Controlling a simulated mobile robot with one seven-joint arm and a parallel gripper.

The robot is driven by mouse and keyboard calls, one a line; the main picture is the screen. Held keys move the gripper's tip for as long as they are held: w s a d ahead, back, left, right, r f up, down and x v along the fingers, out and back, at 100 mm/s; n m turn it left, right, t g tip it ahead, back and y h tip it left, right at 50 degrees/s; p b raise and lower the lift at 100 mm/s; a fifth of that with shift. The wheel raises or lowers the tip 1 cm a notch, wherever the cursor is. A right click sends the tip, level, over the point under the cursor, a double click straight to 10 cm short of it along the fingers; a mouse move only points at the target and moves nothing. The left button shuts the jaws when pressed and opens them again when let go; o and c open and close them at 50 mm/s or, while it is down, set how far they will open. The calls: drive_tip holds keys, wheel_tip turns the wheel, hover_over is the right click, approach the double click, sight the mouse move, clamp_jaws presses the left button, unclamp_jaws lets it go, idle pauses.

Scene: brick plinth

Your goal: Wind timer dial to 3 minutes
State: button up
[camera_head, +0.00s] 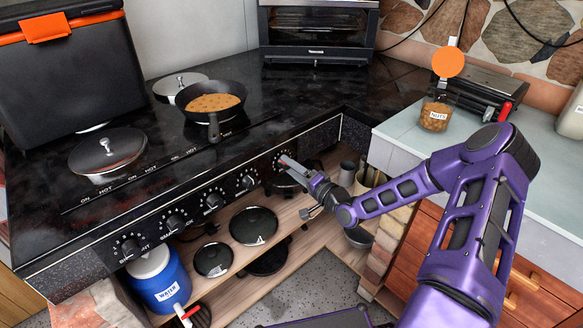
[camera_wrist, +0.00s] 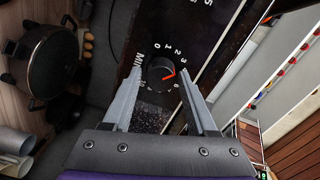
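The timer dial (camera_wrist: 160,69) is a round black knob on the dark front panel, ringed by white numerals and the letters MIN in the wrist view. Its red pointer aims right and slightly up, near the 3; the exact mark is too small to tell. My gripper (camera_wrist: 164,86) is open, with its two grey fingers on either side of the dial. Contact with the knob cannot be told. In the head view my gripper (camera_head: 287,162) is at the right end of the stove's front panel and partly hides the dial (camera_head: 277,160).
Several other black knobs (camera_head: 213,201) line the panel to the left. A pan of food (camera_head: 214,103) sits on the stovetop (camera_head: 60,180). Lids (camera_head: 253,226) and a blue water jug (camera_head: 160,280) are below. A counter (camera_head: 400,130) with a jar (camera_head: 435,115) stands at right.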

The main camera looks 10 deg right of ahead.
drive_tip(key=shift+o, duration=1.1)
drive_tip(key=p+v, duration=0.1)
drive_tip(key=v, duration=1.6)
drive_tip(key=shift+s, duration=0.2)
drive_tip(key=shift+d, duration=0.1)
